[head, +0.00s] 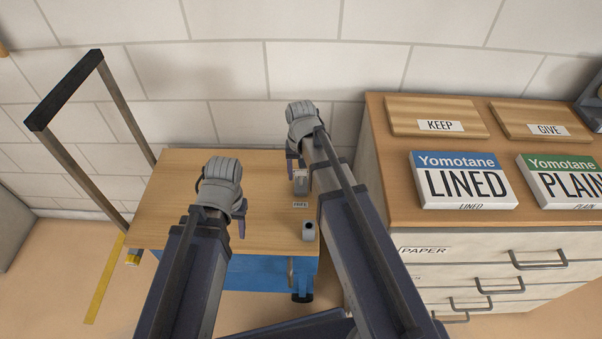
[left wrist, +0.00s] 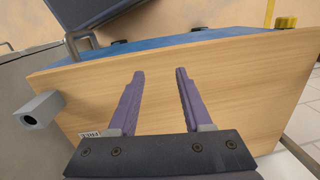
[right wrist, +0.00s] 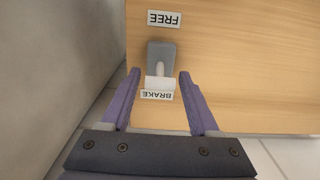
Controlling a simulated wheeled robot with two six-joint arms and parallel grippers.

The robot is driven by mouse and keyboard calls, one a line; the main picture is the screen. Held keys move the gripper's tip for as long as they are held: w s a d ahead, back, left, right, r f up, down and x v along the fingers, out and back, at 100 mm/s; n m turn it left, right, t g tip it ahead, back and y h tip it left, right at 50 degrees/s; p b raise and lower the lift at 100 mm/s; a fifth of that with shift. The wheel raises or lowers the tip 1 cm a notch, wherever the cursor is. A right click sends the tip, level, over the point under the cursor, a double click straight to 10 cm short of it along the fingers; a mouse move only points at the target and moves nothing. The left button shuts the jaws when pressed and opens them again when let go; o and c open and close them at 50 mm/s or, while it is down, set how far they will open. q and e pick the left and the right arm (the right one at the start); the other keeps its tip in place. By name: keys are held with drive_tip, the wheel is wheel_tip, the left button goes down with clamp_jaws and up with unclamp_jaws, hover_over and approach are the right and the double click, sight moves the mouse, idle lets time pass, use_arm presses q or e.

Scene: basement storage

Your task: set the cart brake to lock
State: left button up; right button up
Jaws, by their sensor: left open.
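The cart (head: 180,200) has a wooden top and a blue body. I see no lock label, and cannot tell the lever's setting. My right gripper (right wrist: 160,74) is open over the brake, the tag between its fingers without visible contact. My left gripper (left wrist: 159,72) is open and empty above the cart top (left wrist: 230,80).
A grey block with a dark hole (head: 309,231) sits at the cart's near right corner. The cart's black-topped handle (head: 65,90) rises at left. A drawer cabinet (head: 385,200) with signs and boxes stands close on the right. The wall is behind. The cart top's left half is clear.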

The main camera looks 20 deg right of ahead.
clamp_jaws()
use_arm(q)
drive_tip(key=shift+f+b, duration=0.3)
use_arm(e)
drive_tip(key=shift+w+d+f+g, duration=0.15)
drive_tip(key=shift+w+f+g, duration=0.05)
drive_tip(key=shift+w+g, duration=0.65)
use_arm(q)
drive_tip(key=shift+f+b, duration=0.6)
use_arm(e)
drive_tip(key=shift+w+d+f+g+y, duration=0.1)
drive_tip(key=shift+w+f+g+y, duration=0.15)
drive_tip(key=shift+g+y, duration=0.4)
use_arm(q)
drive_tip(key=shift+f+b, duration=0.25)
drive_tip(key=shift+b, duration=0.05)
use_arm(e)
drive_tip(key=shift+g, duration=0.6)
drive_tip(key=shift+r, duration=0.15)
drive_tip(key=shift+o, duration=1.2)
unclamp_jaws()
use_arm(q)
drive_tip(key=shift+r, duration=0.1)
